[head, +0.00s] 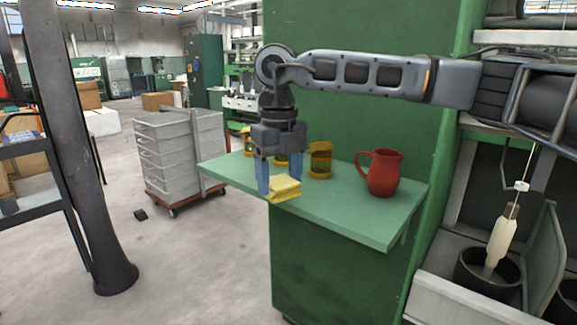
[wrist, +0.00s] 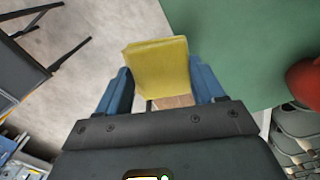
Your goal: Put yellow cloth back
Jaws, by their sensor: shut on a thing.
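The folded yellow cloth (head: 284,187) is between the blue fingers of my gripper (head: 280,188), which is shut on it. In the head view the cloth appears at the front edge of the green shelf (head: 340,218). The wrist view also shows the cloth (wrist: 158,68) between the two fingers (wrist: 160,90), with floor behind much of it and the green shelf to its right. I cannot tell whether the cloth touches the shelf.
A red pitcher (head: 383,173) stands on the right of the shelf. A green panel (head: 350,130) rises behind the shelf. A grey crate stack (head: 178,155) stands on the floor to the left.

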